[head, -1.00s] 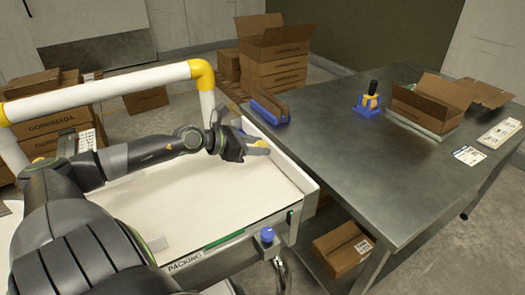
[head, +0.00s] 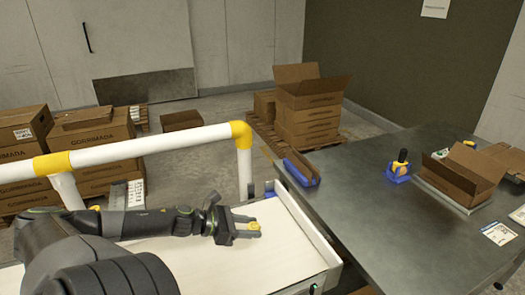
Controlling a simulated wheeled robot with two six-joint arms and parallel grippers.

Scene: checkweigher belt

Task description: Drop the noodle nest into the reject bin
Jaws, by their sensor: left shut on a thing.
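My left gripper (head: 247,227) reaches in from the left over the white belt (head: 185,268). It is shut on a small yellow noodle nest (head: 253,227), which shows between its fingertips. I cannot tell exactly how high the nest is above the belt. My right gripper is out of view. I cannot pick out a reject bin for certain in this view.
A white and yellow guard rail (head: 140,149) runs behind the belt. To the right is a metal table (head: 390,235) with a blue holder (head: 300,172), a blue-based tool (head: 398,168) and an open carton (head: 462,175). Stacked cartons (head: 308,108) stand behind.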

